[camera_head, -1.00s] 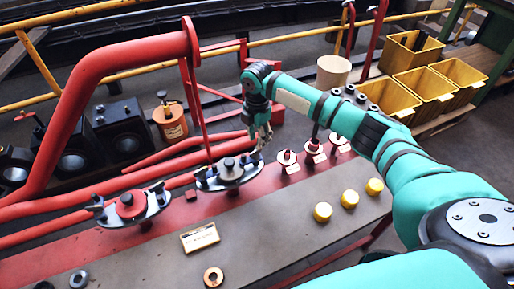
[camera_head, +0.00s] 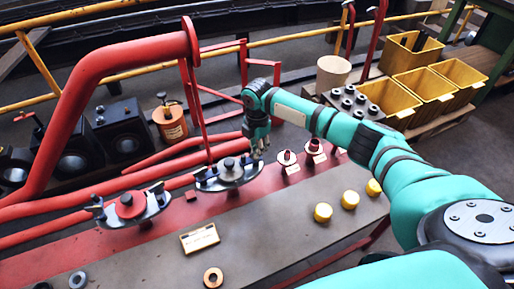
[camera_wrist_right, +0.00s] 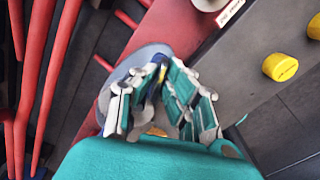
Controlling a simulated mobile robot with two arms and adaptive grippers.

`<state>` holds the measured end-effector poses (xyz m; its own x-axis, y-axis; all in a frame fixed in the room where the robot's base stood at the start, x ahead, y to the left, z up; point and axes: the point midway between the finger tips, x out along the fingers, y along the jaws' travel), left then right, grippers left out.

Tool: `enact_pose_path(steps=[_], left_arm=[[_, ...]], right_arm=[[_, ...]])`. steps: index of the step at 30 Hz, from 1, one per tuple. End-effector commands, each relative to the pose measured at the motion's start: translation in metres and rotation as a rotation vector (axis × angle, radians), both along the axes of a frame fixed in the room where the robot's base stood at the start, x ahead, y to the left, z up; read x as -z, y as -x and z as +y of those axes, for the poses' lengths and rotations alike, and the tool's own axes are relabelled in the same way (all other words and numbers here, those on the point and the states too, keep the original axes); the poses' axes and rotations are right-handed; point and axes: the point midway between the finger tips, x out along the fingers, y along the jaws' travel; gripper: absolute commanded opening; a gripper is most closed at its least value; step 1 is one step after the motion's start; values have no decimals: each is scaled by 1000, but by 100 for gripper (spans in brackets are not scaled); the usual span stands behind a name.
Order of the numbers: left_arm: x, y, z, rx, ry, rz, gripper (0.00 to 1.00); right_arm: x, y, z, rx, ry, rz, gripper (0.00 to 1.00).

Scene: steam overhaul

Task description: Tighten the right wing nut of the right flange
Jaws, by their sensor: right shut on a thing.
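In the right wrist view, the fingers (camera_wrist_right: 163,72) close together over the grey flange plate (camera_wrist_right: 149,51). The left flange (camera_head: 152,209), with a red hub, lies to the left. My left gripper is not in view.
Yellow caps (camera_head: 323,212) stand along the grey bench (camera_head: 270,240). Red-topped valve fittings (camera_head: 287,158) are just right of my gripper. A label plate (camera_head: 200,238) and a ring (camera_head: 213,277) lie in front. A tall red pipe (camera_head: 95,75) rises at left.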

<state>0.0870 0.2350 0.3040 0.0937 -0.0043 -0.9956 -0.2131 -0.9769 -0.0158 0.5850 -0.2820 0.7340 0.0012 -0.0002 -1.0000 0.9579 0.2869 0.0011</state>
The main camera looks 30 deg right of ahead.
Motion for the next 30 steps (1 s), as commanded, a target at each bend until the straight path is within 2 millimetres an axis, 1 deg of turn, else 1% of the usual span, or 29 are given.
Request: enact_pose_path(steps=[8,14,20,30], left_arm=[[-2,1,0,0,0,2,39],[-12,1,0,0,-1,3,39],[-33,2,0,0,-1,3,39],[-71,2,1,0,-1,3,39]], right_arm=[[-1,0,0,8,0,-1,0],[-3,0,0,64,-1,1,0],[-6,1,1,193,-3,3,0],[-6,3,1,510,-2,5,0]])
